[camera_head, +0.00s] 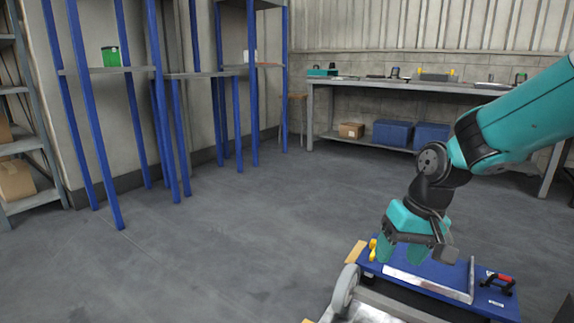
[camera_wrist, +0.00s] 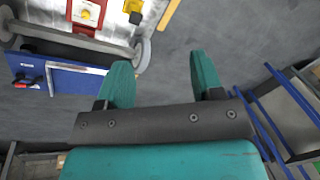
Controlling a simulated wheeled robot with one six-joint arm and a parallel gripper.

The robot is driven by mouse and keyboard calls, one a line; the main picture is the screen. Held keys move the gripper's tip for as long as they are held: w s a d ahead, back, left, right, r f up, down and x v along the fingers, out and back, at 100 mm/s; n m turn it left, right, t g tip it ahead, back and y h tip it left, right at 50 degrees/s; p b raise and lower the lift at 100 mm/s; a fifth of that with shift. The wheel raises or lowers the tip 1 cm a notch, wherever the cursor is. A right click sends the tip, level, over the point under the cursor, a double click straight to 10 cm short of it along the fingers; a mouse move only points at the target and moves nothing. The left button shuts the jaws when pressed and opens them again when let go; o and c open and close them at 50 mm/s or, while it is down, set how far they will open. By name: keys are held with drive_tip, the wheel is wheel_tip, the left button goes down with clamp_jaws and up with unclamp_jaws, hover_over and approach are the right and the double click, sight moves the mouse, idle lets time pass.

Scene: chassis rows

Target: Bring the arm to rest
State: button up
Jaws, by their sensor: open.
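My gripper (camera_head: 402,252) hangs at the end of my teal arm, at the right in the head view, with its fingers pointing down. It is in front of or above the left part of a blue board; the exact height is hard to tell. In the wrist view my gripper (camera_wrist: 160,80) shows two teal fingers spread wide, with bare grey floor between them. Nothing is held.
The blue board (camera_head: 440,285) carries a metal angle strip, a red-and-black tool (camera_head: 498,283) and a yellow item (camera_head: 373,250). Blue-post shelves (camera_head: 110,70) stand at the left, with a green container (camera_head: 110,56). A workbench (camera_head: 410,86) lines the back wall. The middle floor is clear.

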drive_tip(key=s+a+r+n+y+p, duration=0.1)
drive_tip(key=s+a+r+n, duration=0.15)
drive_tip(key=s, duration=0.45)
drive_tip(key=s+a+r+n+p, duration=0.1)
drive_tip(key=s+r, duration=0.3)
drive_tip(key=s, duration=0.4)
drive_tip(key=s+a+r+n+y+p, duration=0.1)
drive_tip(key=s+a+r+n, duration=0.1)
drive_tip(key=s+r, duration=0.35)
wheel_tip(320, 180, up, 36)
drive_tip(key=s+p, duration=0.2)
drive_tip(key=p, duration=3.5)
drive_tip(key=shift+a+g, duration=0.15)
drive_tip(key=shift+g, duration=0.15)
